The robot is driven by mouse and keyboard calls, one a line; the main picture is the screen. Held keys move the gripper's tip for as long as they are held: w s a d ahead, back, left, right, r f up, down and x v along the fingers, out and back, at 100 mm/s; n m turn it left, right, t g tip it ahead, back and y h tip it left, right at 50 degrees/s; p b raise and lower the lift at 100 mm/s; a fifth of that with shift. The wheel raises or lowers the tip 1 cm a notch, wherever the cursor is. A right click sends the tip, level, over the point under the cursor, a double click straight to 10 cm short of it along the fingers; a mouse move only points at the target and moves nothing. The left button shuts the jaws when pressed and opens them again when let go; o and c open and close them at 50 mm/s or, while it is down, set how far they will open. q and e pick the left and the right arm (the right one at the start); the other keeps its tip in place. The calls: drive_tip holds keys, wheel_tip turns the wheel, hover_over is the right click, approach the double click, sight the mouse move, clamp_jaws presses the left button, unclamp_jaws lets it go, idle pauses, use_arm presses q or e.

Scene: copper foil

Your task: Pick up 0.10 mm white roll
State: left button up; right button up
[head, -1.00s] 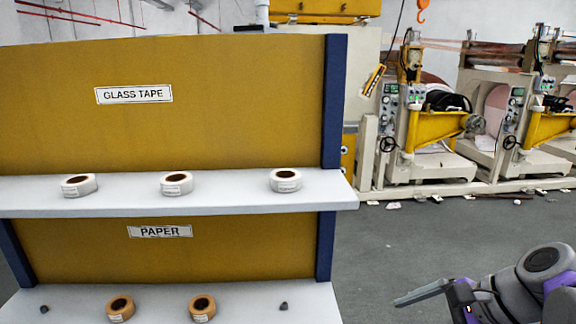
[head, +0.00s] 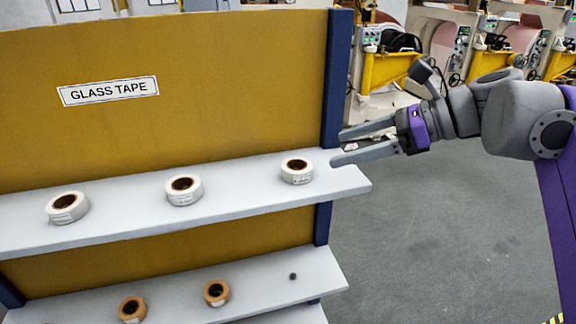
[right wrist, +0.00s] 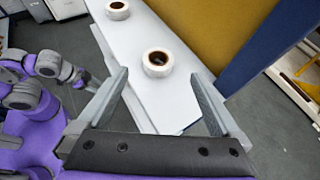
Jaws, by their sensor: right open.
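Three white rolls with brown cores stand on the upper shelf (head: 235,205) under the GLASS TAPE sign: a left one (head: 67,208), a middle one (head: 184,191) and a right one (head: 297,171). Their labels are too small to read, so I cannot tell which is 0.10 mm. My right gripper (head: 336,148) is open and empty at the shelf's right end, to the right of the right roll and apart from it. In the right wrist view that roll (right wrist: 158,64) lies ahead, between the lines of the open fingers (right wrist: 160,85).
Brown rolls (head: 217,293) and a small dark piece (head: 293,276) are on the lower shelf (head: 262,296). A blue post (head: 337,80) rises at the rack's right edge, close to my right gripper. The floor (head: 440,235) right of the rack looks clear.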

sight(304, 163)
drive_tip(key=x, duration=0.9)
drive_tip(key=shift+s+f, duration=0.15)
drive_tip(key=shift+f, duration=0.25)
drive_tip(key=c, duration=1.4)
